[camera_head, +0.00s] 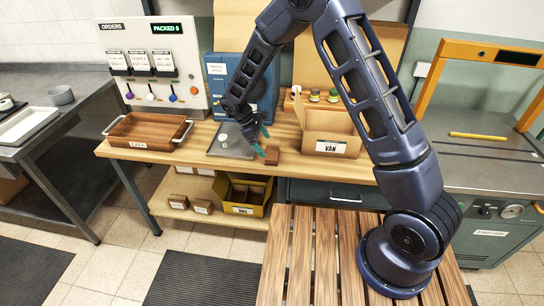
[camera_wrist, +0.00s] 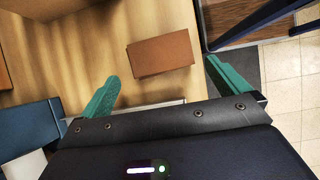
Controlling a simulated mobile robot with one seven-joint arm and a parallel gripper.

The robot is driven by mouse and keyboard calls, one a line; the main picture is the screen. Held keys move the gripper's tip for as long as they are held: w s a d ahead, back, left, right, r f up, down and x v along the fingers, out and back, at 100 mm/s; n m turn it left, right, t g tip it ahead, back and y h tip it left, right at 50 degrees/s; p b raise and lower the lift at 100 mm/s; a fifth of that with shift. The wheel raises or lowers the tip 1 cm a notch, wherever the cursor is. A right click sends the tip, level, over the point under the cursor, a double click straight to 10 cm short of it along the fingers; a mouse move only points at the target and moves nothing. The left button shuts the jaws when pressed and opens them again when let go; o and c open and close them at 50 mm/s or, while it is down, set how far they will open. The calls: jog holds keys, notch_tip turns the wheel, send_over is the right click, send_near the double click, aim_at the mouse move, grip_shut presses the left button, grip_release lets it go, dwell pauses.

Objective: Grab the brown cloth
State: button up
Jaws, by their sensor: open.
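The brown cloth (camera_head: 272,154) looks like a small folded rectangular block. It lies on the wooden bench near its front edge, between the grey tray and the VAN box. My gripper (camera_head: 261,143) is beside it in the head view, pointing down with its teal fingers apart. In the wrist view the cloth (camera_wrist: 161,54) shows between and slightly beyond the two teal fingertips of my gripper (camera_wrist: 162,70). There is clear bench on both sides of it and I see no contact. How high the fingertips are above the bench is hard to tell.
The open cardboard VAN box (camera_head: 331,146) stands close to the right of the cloth. A grey tray (camera_head: 232,147) with small white items lies left, and a wooden tray (camera_head: 147,130) farther left. The bench's front edge is near. A yellow bin (camera_head: 243,209) sits on the shelf below.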

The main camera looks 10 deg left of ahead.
aim_at(271, 152)
jog(key=shift+x, duration=2.9)
jog(key=c, duration=0.8)
jog(key=shift+o, duration=0.2)
jog(key=shift+r, duration=0.15)
